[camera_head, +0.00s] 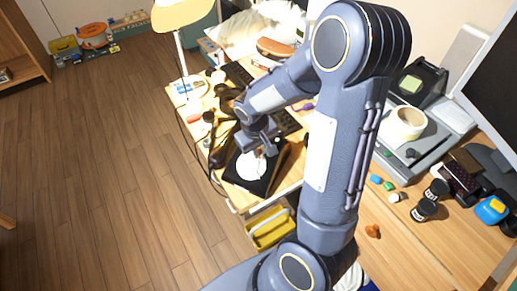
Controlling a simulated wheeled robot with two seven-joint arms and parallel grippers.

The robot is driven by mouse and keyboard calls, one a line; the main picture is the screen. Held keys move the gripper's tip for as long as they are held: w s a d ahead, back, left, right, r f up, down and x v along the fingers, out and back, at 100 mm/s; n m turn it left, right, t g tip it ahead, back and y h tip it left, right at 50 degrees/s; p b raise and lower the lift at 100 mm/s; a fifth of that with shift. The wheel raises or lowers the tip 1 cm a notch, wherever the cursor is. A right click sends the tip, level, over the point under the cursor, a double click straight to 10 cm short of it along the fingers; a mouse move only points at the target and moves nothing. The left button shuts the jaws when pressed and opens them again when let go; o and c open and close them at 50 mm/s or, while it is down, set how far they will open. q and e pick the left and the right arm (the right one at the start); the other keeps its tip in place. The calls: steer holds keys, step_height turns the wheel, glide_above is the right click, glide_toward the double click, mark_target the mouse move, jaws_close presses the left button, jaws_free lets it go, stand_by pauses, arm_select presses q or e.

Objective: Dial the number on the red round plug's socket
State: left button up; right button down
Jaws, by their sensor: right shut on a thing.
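A black dial phone (247,182) with a white round dial (249,165) sits at the near end of the light wood table. My right gripper (268,151) points down at the dial and partly covers it. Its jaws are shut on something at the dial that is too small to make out. A small red thing (194,118) lies near the table's left edge; I cannot tell whether it is the red round plug. Black cords run along that edge. No socket or number is readable. My left gripper is not in view.
A lamp with a yellow shade (182,13) stands at the table's far end. A yellow bin (268,229) is below the table. A monitor (492,75), a tape roll (404,124) and dark jars (424,209) crowd the right desk. The left floor is mostly clear.

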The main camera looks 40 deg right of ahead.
steer(key=shift+w+d+f+b, duration=0.1)
steer(key=shift+d+f+b, duration=0.1)
steer(key=shift+f+b, duration=0.2)
stand_by(0.3)
steer(key=shift+s+a+f, duration=0.15)
steer(key=shift+s, duration=0.5)
steer(key=shift+f+b, duration=0.1)
steer(key=shift+b, duration=0.3)
steer(key=shift+s+a+f, duration=0.15)
steer(key=shift+s+a, duration=0.15)
steer(key=shift+s, duration=0.2)
steer(key=shift+s+a+f+b, duration=0.3)
steer(key=shift+a+b, duration=0.2)
steer(key=shift+b, duration=0.1)
steer(key=shift+a, duration=0.1)
